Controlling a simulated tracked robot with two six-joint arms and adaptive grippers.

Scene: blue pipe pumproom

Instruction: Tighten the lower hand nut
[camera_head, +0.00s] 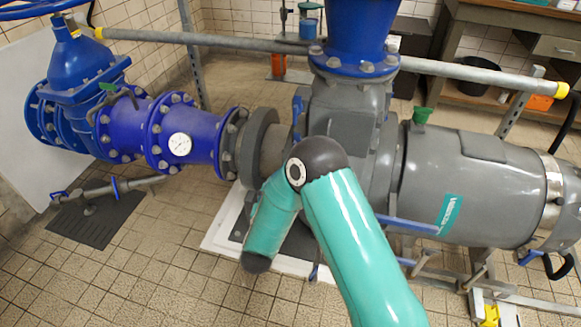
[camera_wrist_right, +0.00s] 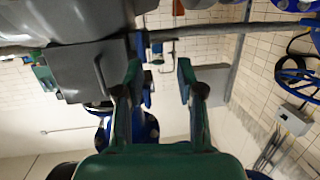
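I cannot surely pick out the lower hand nut. A small blue part (camera_head: 298,106) stands at the upper left of the grey pump (camera_head: 350,125), and another blue part (camera_head: 314,272) shows low beside my arm. My right arm crosses the front of the pump in the head view and hides part of it. In the right wrist view my right gripper (camera_wrist_right: 158,72) is open, its two green fingers apart with nothing held. Small blue parts (camera_wrist_right: 157,48) show beyond the gap between them. My left gripper is in neither view.
Blue flanged pipe (camera_head: 190,135) with a gauge (camera_head: 180,144) runs left from the pump. A grey motor (camera_head: 470,185) fills the right. A grey rail (camera_head: 220,40) with yellow ends crosses behind.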

